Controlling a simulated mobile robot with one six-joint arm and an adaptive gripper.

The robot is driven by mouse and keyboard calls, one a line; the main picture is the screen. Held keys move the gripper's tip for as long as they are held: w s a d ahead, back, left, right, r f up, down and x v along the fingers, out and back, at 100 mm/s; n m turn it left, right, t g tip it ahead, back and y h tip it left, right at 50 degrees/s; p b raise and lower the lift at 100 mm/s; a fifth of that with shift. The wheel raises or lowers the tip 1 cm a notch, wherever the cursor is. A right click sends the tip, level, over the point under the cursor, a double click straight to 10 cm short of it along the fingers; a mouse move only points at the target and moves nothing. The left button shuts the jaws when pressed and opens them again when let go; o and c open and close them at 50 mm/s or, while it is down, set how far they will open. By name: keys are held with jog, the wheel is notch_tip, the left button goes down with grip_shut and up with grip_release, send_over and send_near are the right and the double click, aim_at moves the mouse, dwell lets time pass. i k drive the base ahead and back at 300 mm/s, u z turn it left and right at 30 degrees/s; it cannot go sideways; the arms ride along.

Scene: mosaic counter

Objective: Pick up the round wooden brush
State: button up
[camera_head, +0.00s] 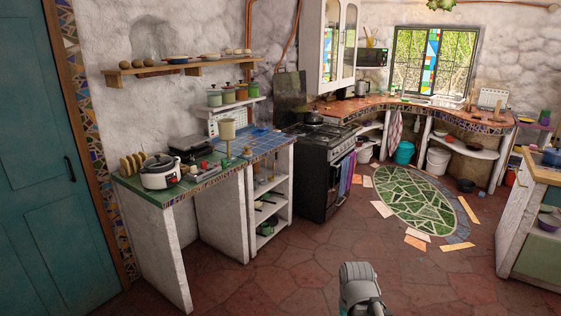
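I cannot make out a round wooden brush for certain in this view. Several small items (205,169) lie on the green-tiled counter (150,192) at the left, too small to tell apart. Small brownish items (482,116) also lie on the far curved counter (452,113) below the window, and I cannot tell what they are. A grey rounded part of my own arm rises at the bottom centre, over the floor. My gripper's fingers do not show.
A green mosaic (414,195) lies in the floor. A wooden-topped counter (545,172) is at the right. The red-tiled floor (270,270) in front is clear.

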aim_at(247, 153)
jog(key=u, duration=0.05)
jog(key=i, duration=1.9)
jog(key=u, duration=0.4)
jog(key=i, duration=1.15)
jog(key=u, duration=0.25)
